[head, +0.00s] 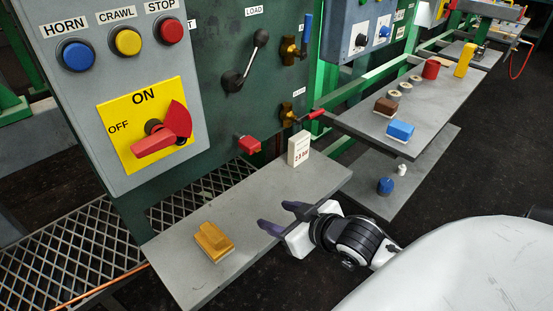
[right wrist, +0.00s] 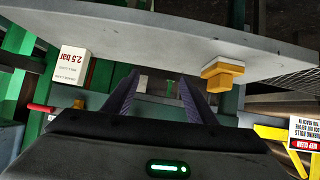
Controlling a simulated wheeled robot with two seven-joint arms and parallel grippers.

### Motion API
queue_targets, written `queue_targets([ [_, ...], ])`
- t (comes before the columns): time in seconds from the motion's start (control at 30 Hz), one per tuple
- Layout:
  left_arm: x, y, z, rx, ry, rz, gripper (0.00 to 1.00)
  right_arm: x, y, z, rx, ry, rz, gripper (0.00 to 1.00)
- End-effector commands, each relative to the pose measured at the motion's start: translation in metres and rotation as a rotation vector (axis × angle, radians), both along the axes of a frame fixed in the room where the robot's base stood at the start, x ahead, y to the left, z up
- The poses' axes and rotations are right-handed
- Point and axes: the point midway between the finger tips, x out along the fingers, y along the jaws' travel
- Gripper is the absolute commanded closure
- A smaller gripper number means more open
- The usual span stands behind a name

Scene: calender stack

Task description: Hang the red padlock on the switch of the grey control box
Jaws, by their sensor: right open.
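The grey control box (head: 75,130) stands at the left in the head view. Its switch (head: 165,132) is a red rotary handle on a yellow ON/OFF plate. A small red block-like thing (head: 248,144) sits against the green panel behind the near shelf; it may be the red padlock, but its shackle is not clear. My right gripper (head: 276,217) is open and empty at the front edge of the near shelf, apart from the red thing and the switch. Its two dark fingers also show in the right wrist view (right wrist: 158,92), with nothing between them. My left gripper is out of view.
The near grey shelf (head: 270,200) holds a yellow-brown block (head: 213,242) and a white "2.5 bar" box (head: 298,148). A lever (head: 245,65) and brass valves (head: 290,50) stick out from the panel. A farther shelf (head: 400,110) carries several small items.

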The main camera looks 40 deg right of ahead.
Motion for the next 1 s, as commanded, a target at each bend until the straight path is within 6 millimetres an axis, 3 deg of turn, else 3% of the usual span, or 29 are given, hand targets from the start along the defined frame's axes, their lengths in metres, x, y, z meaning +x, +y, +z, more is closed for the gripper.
queue_targets([
  [0.1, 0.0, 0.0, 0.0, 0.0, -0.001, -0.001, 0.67, 0.033, -0.024, 0.036, 0.019, -0.169, 0.011, 0.48],
  [0.2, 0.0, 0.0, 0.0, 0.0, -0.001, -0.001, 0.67, 0.054, -0.038, 0.069, 0.047, -0.302, 0.03, 0.48],
  [0.37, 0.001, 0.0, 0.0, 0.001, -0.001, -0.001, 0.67, 0.068, -0.048, 0.098, 0.076, -0.413, 0.052, 0.48],
  [0.57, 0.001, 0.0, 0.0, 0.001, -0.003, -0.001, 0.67, 0.085, -0.049, 0.102, 0.084, -0.435, 0.056, 0.48],
  [1.0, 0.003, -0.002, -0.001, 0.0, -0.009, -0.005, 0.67, 0.153, -0.043, 0.091, 0.081, -0.432, 0.056, 0.48],
])
